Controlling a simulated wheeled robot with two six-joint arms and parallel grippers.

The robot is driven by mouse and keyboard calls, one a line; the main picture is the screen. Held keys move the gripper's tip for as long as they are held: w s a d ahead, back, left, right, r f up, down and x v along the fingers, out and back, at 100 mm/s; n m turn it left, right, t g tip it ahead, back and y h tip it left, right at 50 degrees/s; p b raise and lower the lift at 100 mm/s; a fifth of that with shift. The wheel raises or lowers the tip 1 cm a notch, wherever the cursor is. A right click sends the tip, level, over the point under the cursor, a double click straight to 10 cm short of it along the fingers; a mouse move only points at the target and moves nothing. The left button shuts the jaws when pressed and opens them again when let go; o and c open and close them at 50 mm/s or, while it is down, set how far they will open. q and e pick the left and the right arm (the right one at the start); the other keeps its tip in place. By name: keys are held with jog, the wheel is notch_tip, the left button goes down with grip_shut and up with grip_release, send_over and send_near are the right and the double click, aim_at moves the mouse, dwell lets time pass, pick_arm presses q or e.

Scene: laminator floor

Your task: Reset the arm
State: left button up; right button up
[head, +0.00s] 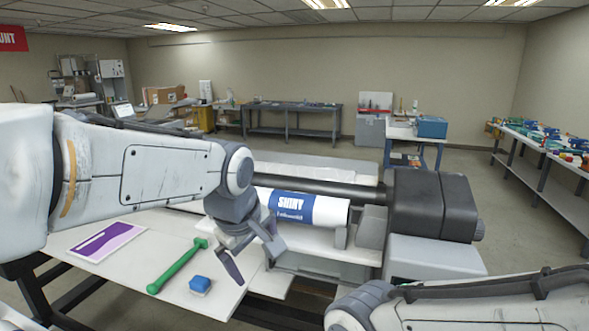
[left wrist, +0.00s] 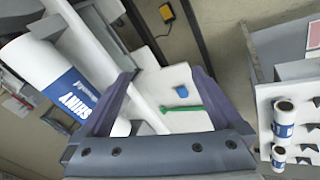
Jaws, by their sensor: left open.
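My left arm (head: 150,170) reaches in from the left in the head view. Its gripper (head: 250,268) is open and empty, hanging in front of the laminator near a white roll with a blue "SHINY" label (head: 292,206). In the left wrist view the open fingers (left wrist: 160,105) frame the table, with the labelled roll (left wrist: 62,82) at left. My right arm (head: 480,305) shows at the bottom right of the head view; its gripper is out of frame.
A green-handled tool (head: 175,268), a blue block (head: 200,285) and a purple-and-white sheet (head: 108,241) lie on the white table. The laminator's black end housing (head: 432,205) stands right of the roll. Benches (head: 290,108) line the back.

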pick_arm(q)
jog(key=s+a+f+m+g, duration=0.1)
jog(key=s+a+f+m, duration=0.25)
jog(key=f, duration=0.25)
jog(key=s+a+f+m+y, duration=0.1)
jog(key=s+a+f+m, duration=0.1)
jog(key=a+f+m, duration=0.3)
jog(key=s+a+f+m+g, duration=0.1)
jog(key=s+a+f, duration=0.2)
jog(key=f, duration=0.4)
jog(key=s+d+r+m+g+h+b, duration=0.1)
jog(key=s+d+r+m+g+b, duration=0.1)
jog(key=s+d+m, duration=0.5)
jog(key=s+d+b, duration=0.1)
jog(key=s+d, duration=0.5)
jog(key=s, duration=0.1)
jog(key=shift+d+r+m+g+b, duration=0.2)
jog(key=shift+d+m+g+b, duration=0.1)
jog(key=shift+d+m, duration=0.1)
